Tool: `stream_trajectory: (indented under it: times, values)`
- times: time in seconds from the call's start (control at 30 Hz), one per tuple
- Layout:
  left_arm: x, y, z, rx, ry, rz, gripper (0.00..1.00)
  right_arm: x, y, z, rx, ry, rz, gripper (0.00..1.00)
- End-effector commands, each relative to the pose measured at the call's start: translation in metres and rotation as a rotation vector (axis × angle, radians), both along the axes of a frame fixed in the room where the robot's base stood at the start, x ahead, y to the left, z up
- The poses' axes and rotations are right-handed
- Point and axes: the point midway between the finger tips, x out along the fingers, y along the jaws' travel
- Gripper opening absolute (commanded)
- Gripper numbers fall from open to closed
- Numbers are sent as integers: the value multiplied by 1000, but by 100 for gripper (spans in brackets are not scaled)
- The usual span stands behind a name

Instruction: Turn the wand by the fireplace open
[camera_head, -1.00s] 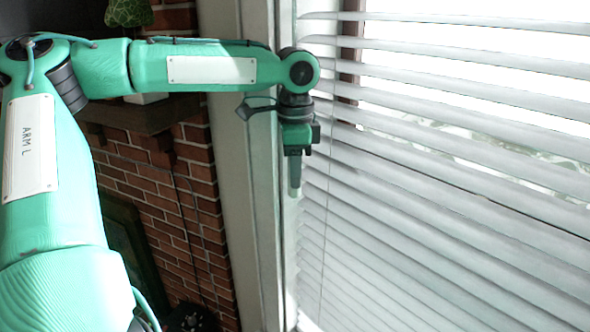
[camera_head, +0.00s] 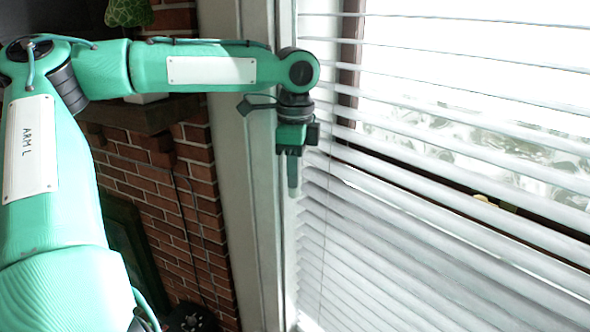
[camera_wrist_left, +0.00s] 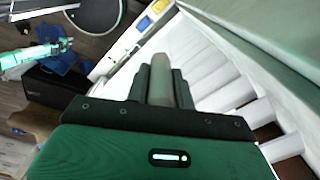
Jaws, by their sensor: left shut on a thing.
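The white slatted blind (camera_head: 400,238) covers the window on the right, its slats tilted so that bright gaps show between the upper ones and narrower gaps lower down. My left gripper (camera_head: 292,186) points down at the blind's left edge, beside the window frame. In the left wrist view, its dark green fingers (camera_wrist_left: 160,90) are shut on the wand (camera_wrist_left: 160,75), a pale grey rod running lengthwise between them. In the head view the fingers hide the wand.
The pale window frame (camera_head: 243,190) stands close to the left of the gripper. Further left is the brick fireplace wall (camera_head: 185,215) with a dark mantel shelf (camera_head: 142,116). A thin cord (camera_head: 325,230) hangs in front of the blind.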

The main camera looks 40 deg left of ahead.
Motion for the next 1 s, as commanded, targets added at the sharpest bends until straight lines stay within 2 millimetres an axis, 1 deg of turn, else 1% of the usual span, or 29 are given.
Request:
stream_trajectory:
  times: [0.03, 0.07, 0.1, 0.17, 0.47, 0.57, 0.67, 0.77, 1.0]
  values:
    - [1, 0, 2, -1, -6, 1, 1, 0, -1, 0, -1, 0, 0, 36]
    - [1, 0, 2, -1, -6, 1, 26, 0, -1, 0, -1, 0, 0, 36]
    - [1, 0, 2, -1, -6, 1, 34, 0, -1, 0, -1, 0, 1, 36]
    - [1, 0, 2, -1, -4, 1, 45, 0, -2, 0, -2, 0, 1, 36]
    - [0, 0, 1, 0, -2, 1, 45, 0, -3, 0, -3, 0, 1, 36]
    - [1, 0, 7, 1, -4, 2, 45, 0, -3, -4, -3, 0, 1, 36]
    - [1, 0, 20, 2, -6, 2, 45, 0, -3, -10, -3, 0, 1, 36]
    - [1, 0, 41, 2, -7, 3, 45, 0, -3, -18, -3, 0, 1, 36]
    - [1, 0, 98, 1, -6, 3, 45, 0, -2, -34, -2, 0, 1, 36]
